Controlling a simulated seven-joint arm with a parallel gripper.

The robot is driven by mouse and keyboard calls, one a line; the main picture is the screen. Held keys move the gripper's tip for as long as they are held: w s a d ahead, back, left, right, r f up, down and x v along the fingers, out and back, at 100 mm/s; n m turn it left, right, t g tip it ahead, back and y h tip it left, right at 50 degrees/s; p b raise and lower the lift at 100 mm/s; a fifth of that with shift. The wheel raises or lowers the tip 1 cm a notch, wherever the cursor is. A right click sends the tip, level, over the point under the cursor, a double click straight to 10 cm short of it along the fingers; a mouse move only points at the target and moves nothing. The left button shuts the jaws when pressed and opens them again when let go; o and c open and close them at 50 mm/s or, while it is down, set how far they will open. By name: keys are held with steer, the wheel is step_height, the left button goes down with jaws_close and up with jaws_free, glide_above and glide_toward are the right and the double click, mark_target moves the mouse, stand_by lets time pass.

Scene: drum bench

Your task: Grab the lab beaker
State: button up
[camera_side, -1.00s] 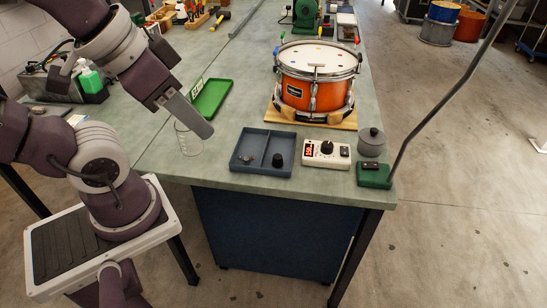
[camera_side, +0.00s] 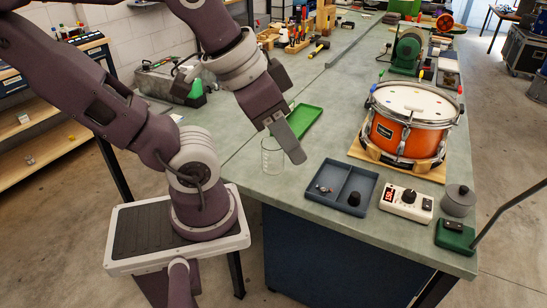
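The lab beaker (camera_side: 271,158) is clear glass with faint markings. It stands upright on the green-grey bench top near the left front edge. My gripper (camera_side: 289,143) points down and to the right, its grey finger slab just right of the beaker in the picture. The fingers line up one behind the other from this side, so I cannot see the gap between them. The beaker is not visibly between them, and I cannot tell whether they touch it.
A blue-grey divided tray (camera_side: 338,186) holds a black knob and a small part. Behind the gripper lies a green tray (camera_side: 305,121). An orange drum (camera_side: 405,132), a white control box (camera_side: 405,203), a grey lidded pot (camera_side: 458,200) and a green block (camera_side: 455,235) stand to the right.

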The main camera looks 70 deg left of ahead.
mark_target(267, 147)
steer(key=o, duration=1.1)
step_height(267, 147, up, 6)
steer(key=w+a+m+g+y, duration=0.25)
steer(key=a+m+y, duration=0.2)
steer(key=a, duration=0.45)
steer(key=w+a+f+m+g+y, duration=0.15)
steer(key=a+m+g+y, duration=0.3)
steer(key=a, duration=0.45)
steer(key=w+a+m+g+y, duration=0.3)
steer(key=a+m+y, duration=0.15)
steer(key=a, duration=0.45)
steer(key=shift+m+h, duration=0.25)
steer(key=shift+m, duration=0.3)
step_height(267, 147, down, 27)
steer(key=shift+w+a+f, duration=0.1)
steer(key=x, duration=0.6)
steer(key=shift+w+a+f, duration=0.15)
steer(key=shift+a+f, duration=0.15)
steer(key=shift+f, duration=0.1)
